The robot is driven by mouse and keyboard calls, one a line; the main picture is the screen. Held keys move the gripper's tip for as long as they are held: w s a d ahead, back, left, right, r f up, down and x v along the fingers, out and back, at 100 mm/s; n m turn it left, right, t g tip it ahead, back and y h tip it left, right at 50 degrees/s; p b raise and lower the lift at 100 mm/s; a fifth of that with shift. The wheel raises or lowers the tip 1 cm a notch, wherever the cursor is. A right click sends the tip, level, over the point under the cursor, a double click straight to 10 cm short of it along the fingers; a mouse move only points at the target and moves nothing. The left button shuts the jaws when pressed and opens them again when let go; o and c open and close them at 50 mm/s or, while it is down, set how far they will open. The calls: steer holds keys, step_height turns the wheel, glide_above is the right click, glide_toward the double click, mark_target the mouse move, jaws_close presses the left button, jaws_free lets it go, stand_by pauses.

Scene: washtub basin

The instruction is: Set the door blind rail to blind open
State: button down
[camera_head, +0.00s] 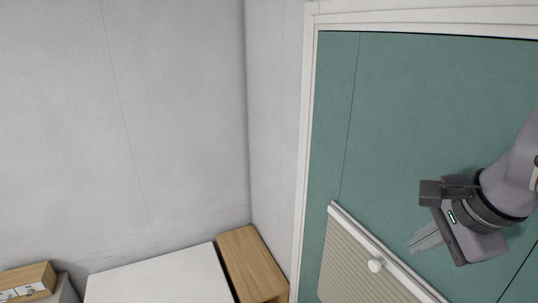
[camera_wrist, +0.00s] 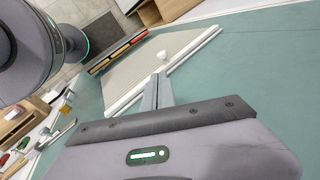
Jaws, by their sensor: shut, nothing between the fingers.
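The door blind (camera_head: 350,270) is a beige pleated panel low on the green door (camera_head: 430,110), with a white rail (camera_head: 345,217) along its upper edge in the head view. A round white knob (camera_head: 376,265) stands out from the rail. In the wrist view the knob (camera_wrist: 163,55) is just beyond my fingertips, beside the white rail (camera_wrist: 205,40) and the beige blind (camera_wrist: 140,65). My gripper (camera_head: 414,245) is shut and empty, above and right of the knob in the head view. The fingers appear apart from the knob (camera_wrist: 156,78).
A white door frame (camera_head: 305,130) borders the door. A white-topped surface (camera_head: 160,280) and a wooden unit (camera_head: 250,260) stand in the corner at lower left. Wooden shelving with small items (camera_wrist: 20,120) shows at the left of the wrist view. The door above the rail is bare.

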mark_target(376, 263)
steer(key=b+x, duration=0.1)
steer(key=x, duration=0.4)
steer(key=b+x, duration=0.2)
steer(key=x, duration=0.2)
steer(key=b+x, duration=0.2)
steer(key=x, duration=0.3)
steer(key=shift+w+a+f, duration=0.1)
steer(key=shift+w, duration=0.35)
step_height(376, 263, down, 40)
steer(key=b, duration=3.5)
steer(key=shift+s, duration=0.1)
